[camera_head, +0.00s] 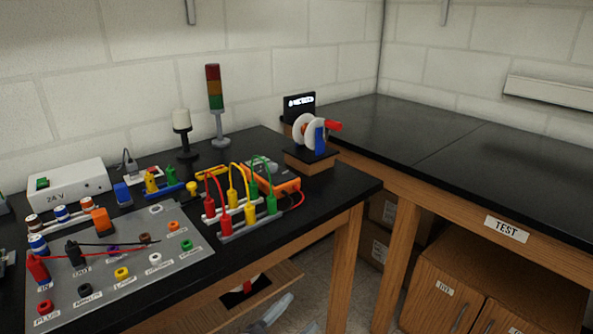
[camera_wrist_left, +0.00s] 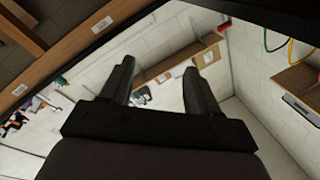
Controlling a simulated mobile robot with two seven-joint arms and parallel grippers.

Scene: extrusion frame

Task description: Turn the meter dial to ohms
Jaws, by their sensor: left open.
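An orange-edged meter (camera_head: 284,184) lies on the black bench in the head view, behind a rack of red, yellow and green test leads (camera_head: 243,212). The leads hide part of its face, and I cannot make out the dial or its setting. My left gripper (camera_wrist_left: 159,66) shows in the left wrist view with its two dark fingers apart and nothing between them. I cannot make out either gripper in the head view, and the meter does not show clearly in the wrist view.
A grey socket panel (camera_head: 137,285) with coloured jacks and leads fills the bench's left front. A white 24 V box (camera_head: 70,187), a signal tower (camera_head: 215,100) and a wire spool (camera_head: 308,132) stand behind. The right bench (camera_head: 440,140) is clear.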

